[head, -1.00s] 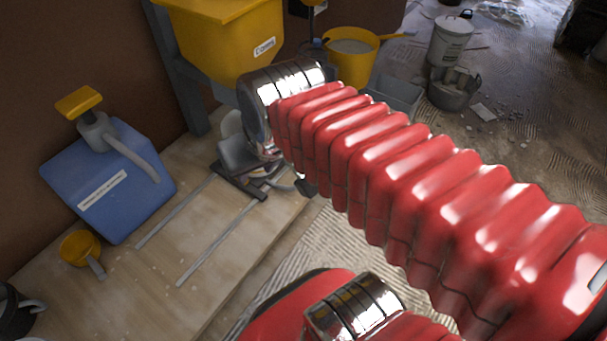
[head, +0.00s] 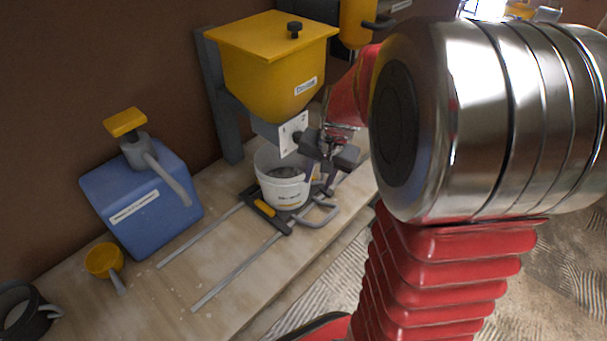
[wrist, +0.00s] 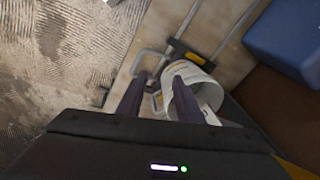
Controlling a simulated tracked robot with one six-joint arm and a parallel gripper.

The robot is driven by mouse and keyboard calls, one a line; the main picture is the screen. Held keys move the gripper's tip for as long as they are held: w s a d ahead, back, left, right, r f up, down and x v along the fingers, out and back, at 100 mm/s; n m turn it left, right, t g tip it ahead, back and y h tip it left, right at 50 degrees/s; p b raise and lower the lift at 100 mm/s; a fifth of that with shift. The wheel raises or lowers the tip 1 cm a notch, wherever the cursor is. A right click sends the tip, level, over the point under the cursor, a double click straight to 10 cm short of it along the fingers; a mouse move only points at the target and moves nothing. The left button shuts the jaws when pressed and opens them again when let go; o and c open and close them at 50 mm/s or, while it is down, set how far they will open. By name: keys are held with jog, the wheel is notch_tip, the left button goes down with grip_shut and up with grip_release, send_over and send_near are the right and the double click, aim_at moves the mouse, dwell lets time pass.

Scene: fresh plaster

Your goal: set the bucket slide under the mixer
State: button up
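The yellow mixer hopper (head: 270,72), with a grey-white box at its outlet, stands against the wall. A white bucket (head: 287,190) stands on the dark slide (head: 268,212) at the far end of two rails, just below the outlet; I cannot tell whether it is centred. The slide has a yellow strip and a grey loop handle (head: 322,216) on its right side. My gripper (head: 319,182) is at the bucket's right side. In the wrist view my gripper's fingers (wrist: 160,97) are apart, with the bucket (wrist: 188,82) beside the right finger and the loop handle (wrist: 148,62) beyond the fingertips.
A blue container (head: 143,200) with a yellow-topped pump stands left of the rails (head: 235,270). A yellow scoop (head: 104,261) and a dark mug (head: 22,312) are at the bench's left. The bench (head: 180,315) is clear in front of the rails.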

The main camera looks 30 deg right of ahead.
aim_at(331, 216)
jog(key=w+d+f+m+g, duration=0.1)
jog(key=d+f+m, duration=0.3)
jog(key=d+f, duration=0.5)
jog(key=shift+f+y, duration=0.3)
jog(key=shift+f, duration=0.55)
jog(key=shift+f, duration=0.1)
jog(key=w+f, duration=0.1)
jog(key=f, duration=0.8)
jog(key=w+f, duration=0.1)
jog(key=f, duration=0.3)
jog(key=shift+w+a+f, duration=0.2)
jog(key=shift+w+a, duration=0.1)
jog(key=shift+a, duration=0.1)
jog(key=shift+c, duration=0.6)
grip_shut()
